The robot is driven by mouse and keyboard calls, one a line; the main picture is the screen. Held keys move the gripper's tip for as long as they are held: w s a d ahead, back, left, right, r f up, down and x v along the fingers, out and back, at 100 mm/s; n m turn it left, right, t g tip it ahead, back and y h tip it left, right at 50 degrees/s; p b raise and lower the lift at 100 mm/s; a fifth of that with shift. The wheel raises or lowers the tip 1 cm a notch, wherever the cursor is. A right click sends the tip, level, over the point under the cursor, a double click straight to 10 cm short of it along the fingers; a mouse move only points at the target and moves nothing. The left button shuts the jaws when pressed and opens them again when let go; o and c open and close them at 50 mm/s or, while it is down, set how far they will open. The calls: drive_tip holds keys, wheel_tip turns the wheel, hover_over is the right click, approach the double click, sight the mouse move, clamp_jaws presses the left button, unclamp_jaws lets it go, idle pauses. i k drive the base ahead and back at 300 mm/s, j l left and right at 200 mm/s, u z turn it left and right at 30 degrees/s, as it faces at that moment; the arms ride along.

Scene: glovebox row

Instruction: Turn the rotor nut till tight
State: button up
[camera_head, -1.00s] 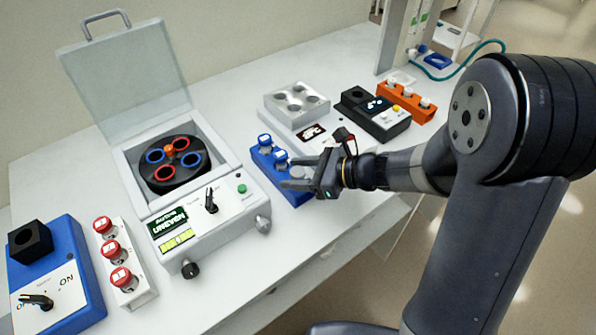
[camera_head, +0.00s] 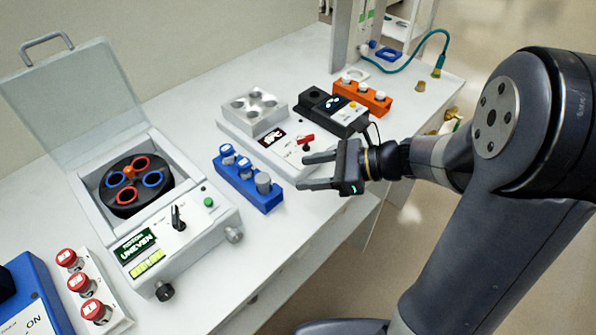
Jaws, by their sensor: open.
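The centrifuge (camera_head: 220,230) stands at the left with its clear lid (camera_head: 72,95) raised. Its black rotor (camera_head: 136,186) shows red and blue ringed holes and an orange nut (camera_head: 129,171) at the centre. How tight the nut is cannot be seen. The front display (camera_head: 137,247) appears to read "UNEVEN". My gripper (camera_head: 304,173) is open and empty, its fingers pointing left. It is well to the right of the rotor, beside the blue rack and in front of the heater block.
A blue rack (camera_head: 264,205) with several vials stands between the centrifuge and my gripper. A metal block (camera_head: 254,110) on a white unit, a black device (camera_head: 325,106) and an orange rack (camera_head: 362,98) stand behind. Red-capped vials (camera_head: 80,284) are front left. The raised lid bounds the rotor's back.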

sight(129, 173)
drive_tip(key=u, duration=1.8)
